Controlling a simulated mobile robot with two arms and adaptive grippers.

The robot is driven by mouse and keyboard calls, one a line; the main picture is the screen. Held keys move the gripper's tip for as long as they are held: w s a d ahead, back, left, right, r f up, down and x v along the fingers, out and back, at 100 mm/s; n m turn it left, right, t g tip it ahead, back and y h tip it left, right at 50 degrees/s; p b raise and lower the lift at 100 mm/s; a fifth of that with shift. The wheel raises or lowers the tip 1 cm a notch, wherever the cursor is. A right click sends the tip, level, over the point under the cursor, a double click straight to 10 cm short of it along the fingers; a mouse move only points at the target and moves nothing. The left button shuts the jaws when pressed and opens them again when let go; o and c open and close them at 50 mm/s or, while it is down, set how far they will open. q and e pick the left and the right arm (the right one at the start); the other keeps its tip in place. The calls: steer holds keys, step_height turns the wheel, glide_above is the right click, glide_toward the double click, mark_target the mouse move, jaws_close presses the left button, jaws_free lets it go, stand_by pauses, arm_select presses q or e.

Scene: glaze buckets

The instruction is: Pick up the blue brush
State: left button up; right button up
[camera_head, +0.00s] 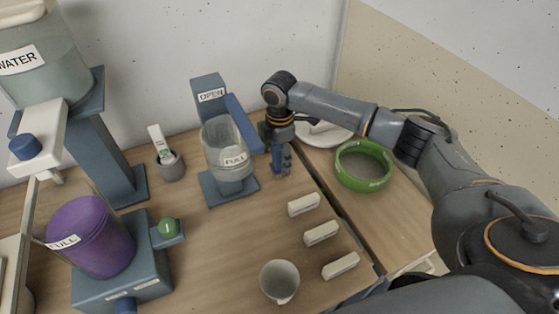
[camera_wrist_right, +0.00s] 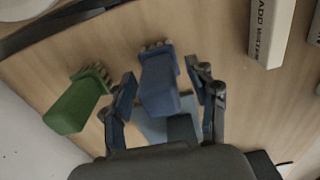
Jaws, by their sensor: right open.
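The blue brush (camera_wrist_right: 158,85) lies in the right wrist view between the two fingers of my right gripper (camera_wrist_right: 164,92). A finger is on each side of it, with a visible gap on at least the right side. The gripper is open, and I cannot tell whether either finger touches the brush. In the head view my right gripper (camera_head: 280,160) points down at the table behind the white blocks. There the brush cannot be told apart from the fingers. My left gripper is not in view.
A green brush (camera_wrist_right: 78,100) lies just left of the gripper in the wrist view. A glass container (camera_head: 228,150) on a stand is close left of the gripper, a green bowl (camera_head: 363,166) to its right. White blocks (camera_head: 304,204) and a cup (camera_head: 279,281) stand nearer.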

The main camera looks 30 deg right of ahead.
steer(key=shift+f, duration=0.7)
jaws_close()
steer(key=shift+r, duration=0.1)
step_height(320, 180, up, 10)
steer(key=shift+f+b, duration=0.1)
steer(key=shift+b, duration=0.25)
